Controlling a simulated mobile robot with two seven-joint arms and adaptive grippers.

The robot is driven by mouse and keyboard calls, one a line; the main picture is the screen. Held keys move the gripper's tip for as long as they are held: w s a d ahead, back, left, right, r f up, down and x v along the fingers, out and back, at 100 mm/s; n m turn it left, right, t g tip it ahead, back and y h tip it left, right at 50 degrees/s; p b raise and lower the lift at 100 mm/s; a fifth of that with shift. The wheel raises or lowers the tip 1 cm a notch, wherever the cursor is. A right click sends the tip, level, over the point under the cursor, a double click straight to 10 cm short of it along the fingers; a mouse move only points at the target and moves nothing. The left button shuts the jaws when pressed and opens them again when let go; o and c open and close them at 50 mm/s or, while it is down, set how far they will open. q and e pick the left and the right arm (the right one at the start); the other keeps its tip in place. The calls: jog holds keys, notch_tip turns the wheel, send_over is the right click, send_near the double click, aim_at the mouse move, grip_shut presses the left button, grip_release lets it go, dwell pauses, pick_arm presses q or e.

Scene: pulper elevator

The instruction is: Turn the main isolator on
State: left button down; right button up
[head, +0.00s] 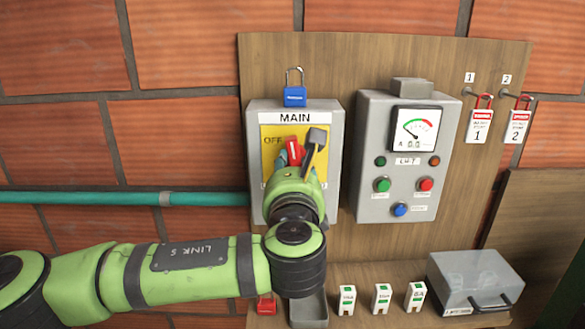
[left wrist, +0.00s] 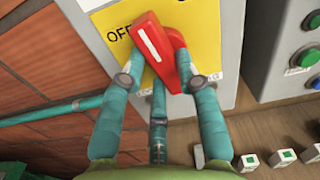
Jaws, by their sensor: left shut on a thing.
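The main isolator is a grey box (head: 255,155) on a wooden board, labelled MAIN, with a yellow plate (head: 270,133) marked OFF at the left. Its red handle (head: 292,150) has a white line and stands close to upright, leaning a little. In the left wrist view the handle (left wrist: 162,52) sits between my teal fingers, its white line slanting to the upper left beside the OFF mark. My left gripper (head: 297,158) is shut on the handle. My gripper and wrist hide the lower part of the plate. My right gripper is in neither view.
A blue padlock (head: 295,96) is above the isolator. To the right is a grey control box (head: 370,150) with a meter and buttons. Two red tagged padlocks (head: 480,122) hang further right. Small fuses (head: 382,299) and a clear-lidded box (head: 475,282) are on the shelf below.

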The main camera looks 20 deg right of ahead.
pick_arm(q)
jog(key=shift+m, duration=0.9)
jog(key=c, duration=0.9)
grip_release()
jog(key=v, duration=1.2)
jog(key=shift+r, duration=0.1)
